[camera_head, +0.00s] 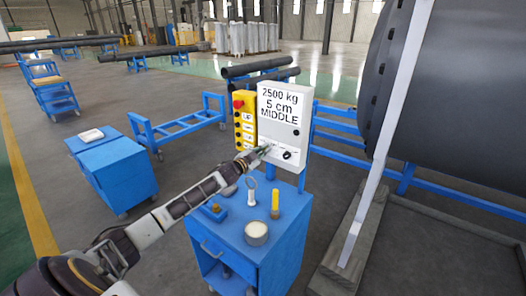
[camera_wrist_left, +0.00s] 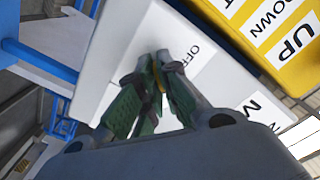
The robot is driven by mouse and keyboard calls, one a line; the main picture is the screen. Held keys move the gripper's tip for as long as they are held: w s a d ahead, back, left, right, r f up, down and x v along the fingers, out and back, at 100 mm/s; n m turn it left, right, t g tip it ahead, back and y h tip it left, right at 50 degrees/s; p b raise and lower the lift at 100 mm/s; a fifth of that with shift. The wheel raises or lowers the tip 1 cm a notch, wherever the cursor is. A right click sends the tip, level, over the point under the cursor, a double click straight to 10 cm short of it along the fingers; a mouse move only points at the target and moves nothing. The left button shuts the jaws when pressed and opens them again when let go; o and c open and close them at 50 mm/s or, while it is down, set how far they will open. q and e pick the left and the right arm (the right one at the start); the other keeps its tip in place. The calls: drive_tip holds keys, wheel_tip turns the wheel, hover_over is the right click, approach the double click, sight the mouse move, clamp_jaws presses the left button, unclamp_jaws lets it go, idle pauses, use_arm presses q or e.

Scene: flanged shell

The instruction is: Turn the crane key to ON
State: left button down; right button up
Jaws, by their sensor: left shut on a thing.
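The white control box (camera_head: 284,118) faces me, with the text "2500 kg 5 cm MIDDLE" on its upper part. My left gripper (camera_head: 264,150) reaches the lower left of its face. In the left wrist view my left gripper (camera_wrist_left: 163,62) has its green-padded fingers shut at the box face (camera_wrist_left: 135,40), beside the label "OFF". The crane key is mostly hidden between the fingers; a small yellowish bit shows there. The ON label is not readable. A black knob (camera_head: 287,155) sits right of the gripper on the box. My right gripper is not in view.
A yellow button panel (camera_head: 244,120) with a red button adjoins the box on the left. Below stands a blue cart (camera_head: 275,240) with a round tin (camera_head: 256,232), a yellow-topped cylinder (camera_head: 275,204) and a ring-topped item (camera_head: 251,190). A large dark shell (camera_head: 460,100) is at the right.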

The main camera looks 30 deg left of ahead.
use_arm(q)
drive_tip(key=shift+f+m, duration=0.1)
drive_tip(key=shift+m, duration=0.5)
drive_tip(key=c, duration=1.6)
unclamp_jaws()
drive_tip(key=shift+c, duration=0.2)
drive_tip(key=shift+s, duration=0.1)
drive_tip(key=shift+s, duration=0.1)
drive_tip(key=s, duration=1.1)
drive_tip(key=shift+s+a, duration=0.3)
drive_tip(key=shift+a, duration=0.15)
